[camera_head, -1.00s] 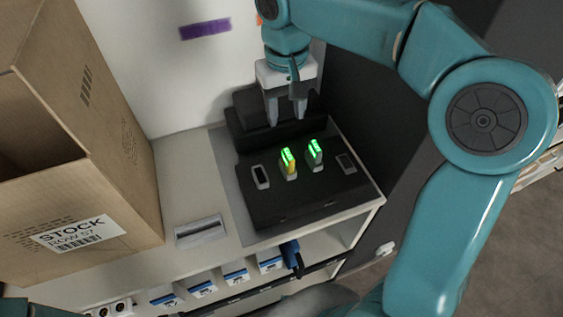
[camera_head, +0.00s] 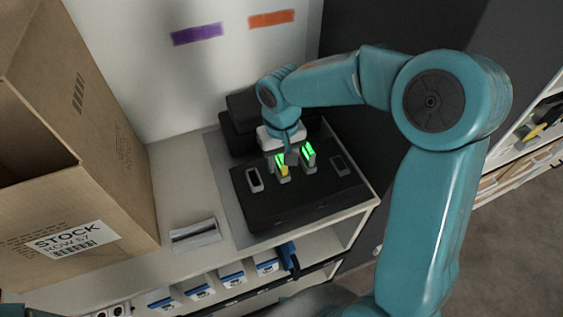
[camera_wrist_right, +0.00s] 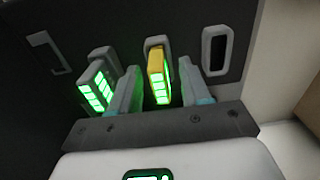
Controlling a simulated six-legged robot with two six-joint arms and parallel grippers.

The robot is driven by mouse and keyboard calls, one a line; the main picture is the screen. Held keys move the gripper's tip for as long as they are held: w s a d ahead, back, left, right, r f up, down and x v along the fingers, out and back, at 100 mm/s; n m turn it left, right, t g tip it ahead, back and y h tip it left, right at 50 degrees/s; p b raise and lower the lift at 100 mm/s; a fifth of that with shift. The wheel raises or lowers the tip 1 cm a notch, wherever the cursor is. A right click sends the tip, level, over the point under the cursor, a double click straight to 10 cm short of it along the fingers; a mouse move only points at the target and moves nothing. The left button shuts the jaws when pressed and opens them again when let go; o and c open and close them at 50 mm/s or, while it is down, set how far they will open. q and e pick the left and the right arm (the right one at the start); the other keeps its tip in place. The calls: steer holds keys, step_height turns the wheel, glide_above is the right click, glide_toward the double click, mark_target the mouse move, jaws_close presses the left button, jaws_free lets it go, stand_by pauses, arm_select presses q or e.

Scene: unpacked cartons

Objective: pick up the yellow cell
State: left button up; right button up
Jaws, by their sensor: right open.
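The yellow cell (camera_head: 284,171) stands upright in a slot of the black charging dock (camera_head: 300,205), its lights green. In the right wrist view the yellow cell (camera_wrist_right: 156,62) lies between the two fingers of my right gripper (camera_wrist_right: 159,72), with a gap on each side. In the head view my right gripper (camera_head: 283,158) is down at the dock and partly covers the cell. It is open. A grey cell (camera_head: 309,158) with green lights stands in the slot to the right; the wrist view shows this grey cell (camera_wrist_right: 98,85) left of the fingers. My left gripper is out of view.
Empty slots flank the cells, one on the left (camera_head: 254,180) and one on the right (camera_head: 340,166). A cardboard carton (camera_head: 110,190) stands at the left of the counter. A grey holder (camera_head: 195,235) lies near the front edge. A wall rises behind the dock.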

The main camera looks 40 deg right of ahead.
mark_target(281, 157)
steer(key=shift+s, duration=0.15)
jaws_close()
steer(key=shift+r, duration=0.15)
step_height(281, 157, up, 20)
steer(key=shift+p, duration=0.4)
